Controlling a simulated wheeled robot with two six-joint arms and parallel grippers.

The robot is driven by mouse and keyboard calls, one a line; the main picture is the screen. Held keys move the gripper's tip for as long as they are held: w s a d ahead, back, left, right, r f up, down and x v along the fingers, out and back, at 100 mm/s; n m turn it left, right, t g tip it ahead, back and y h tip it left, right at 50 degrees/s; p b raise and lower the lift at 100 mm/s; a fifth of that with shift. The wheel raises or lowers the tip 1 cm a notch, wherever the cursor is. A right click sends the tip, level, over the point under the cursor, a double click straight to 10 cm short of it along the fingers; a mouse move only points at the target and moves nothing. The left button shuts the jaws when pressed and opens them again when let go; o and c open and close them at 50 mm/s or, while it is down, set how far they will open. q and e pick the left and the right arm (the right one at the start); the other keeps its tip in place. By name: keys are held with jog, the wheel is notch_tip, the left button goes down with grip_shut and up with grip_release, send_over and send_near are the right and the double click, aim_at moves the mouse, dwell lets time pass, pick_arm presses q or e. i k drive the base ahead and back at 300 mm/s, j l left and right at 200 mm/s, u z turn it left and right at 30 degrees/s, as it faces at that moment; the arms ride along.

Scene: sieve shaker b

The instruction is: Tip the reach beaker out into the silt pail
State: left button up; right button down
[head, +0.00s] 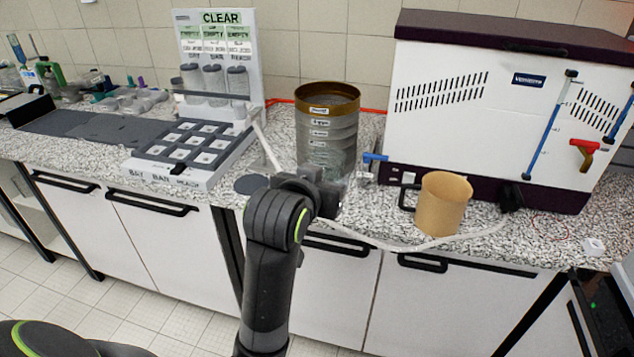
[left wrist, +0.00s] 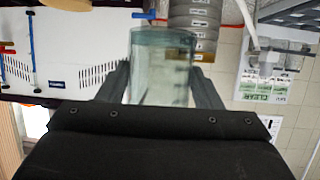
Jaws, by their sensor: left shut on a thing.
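My left gripper (head: 325,190) is shut on a clear beaker, seen between both fingers in the left wrist view (left wrist: 162,65). In the head view the beaker is mostly lost against the sieve stack and the speckled counter; its label, contents and tilt cannot be made out. A tan pail (head: 443,205) with a dark handle stands upright on the counter, to the right of the gripper and apart from it. It looks like the silt pail, but I see no label. My right gripper is not in view.
A sieve stack (head: 327,120) with a brown top ring stands just behind the gripper. A white machine (head: 480,120) is behind the pail. A pale hose (head: 400,244) runs along the front edge. A compartment tray (head: 190,150) and bottle rack (head: 217,60) are at left.

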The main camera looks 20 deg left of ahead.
aim_at(442, 199)
jog(key=i+j, duration=0.35)
jog(key=i+z, duration=0.2)
jog(key=z, duration=1.15)
